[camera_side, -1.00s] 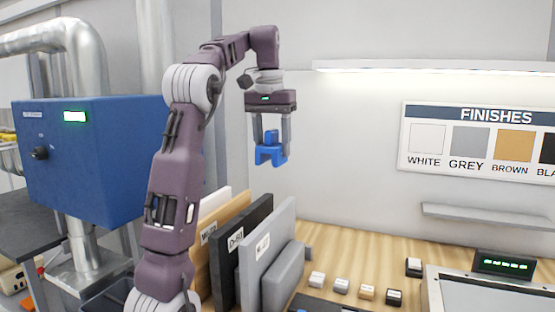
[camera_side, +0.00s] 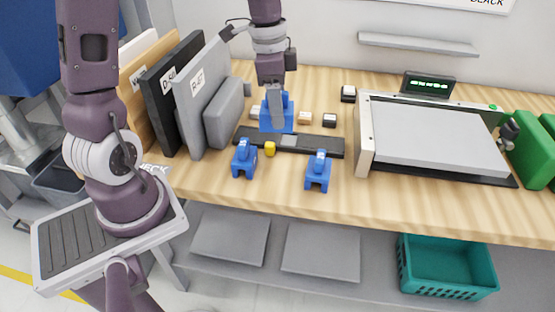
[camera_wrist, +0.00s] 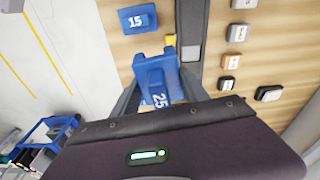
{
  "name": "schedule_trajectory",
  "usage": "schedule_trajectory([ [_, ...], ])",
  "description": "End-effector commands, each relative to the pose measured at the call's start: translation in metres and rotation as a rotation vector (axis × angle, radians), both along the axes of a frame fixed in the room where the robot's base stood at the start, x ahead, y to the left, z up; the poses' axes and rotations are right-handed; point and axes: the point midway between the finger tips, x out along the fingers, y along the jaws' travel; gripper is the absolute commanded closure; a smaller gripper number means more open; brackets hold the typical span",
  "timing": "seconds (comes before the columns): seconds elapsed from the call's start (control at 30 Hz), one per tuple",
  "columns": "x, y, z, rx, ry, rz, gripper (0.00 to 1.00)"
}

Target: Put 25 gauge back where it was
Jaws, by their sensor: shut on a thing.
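My gripper (camera_side: 275,108) is shut on a blue block gauge (camera_side: 289,117), behind the dark bar in the side view. In the wrist view my gripper (camera_wrist: 162,92) holds the gauge (camera_wrist: 154,70), with "25" readable on it. I cannot tell whether the gauge touches the bench. A blue gauge marked 15 (camera_wrist: 137,19) lies ahead of it in the wrist view.
The dark bar (camera_side: 318,146) with a yellow knob (camera_side: 270,149) lies close by. Labelled panels (camera_side: 202,92) stand to the left. Small sample blocks (camera_side: 329,120) sit behind the bar. A grey-topped machine (camera_side: 435,138) is to the right. Bare wood (camera_side: 400,204) shows along the front.

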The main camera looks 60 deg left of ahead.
Motion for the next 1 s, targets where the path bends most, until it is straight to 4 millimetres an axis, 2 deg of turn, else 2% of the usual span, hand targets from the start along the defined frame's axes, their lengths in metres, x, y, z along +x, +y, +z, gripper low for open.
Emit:
schedule_trajectory([
  [0.07, -0.009, -0.015, -0.010, -0.003, -0.002, -0.080, 1.00],
  [0.17, -0.014, -0.024, -0.023, -0.004, -0.003, -0.128, 1.00],
  [0.3, -0.015, -0.026, -0.058, -0.006, -0.002, -0.137, 1.00],
  [0.6, -0.015, -0.025, -0.111, -0.004, -0.004, -0.132, 1.00],
  [1.0, -0.014, -0.024, -0.119, -0.002, -0.007, -0.130, 1.00],
])
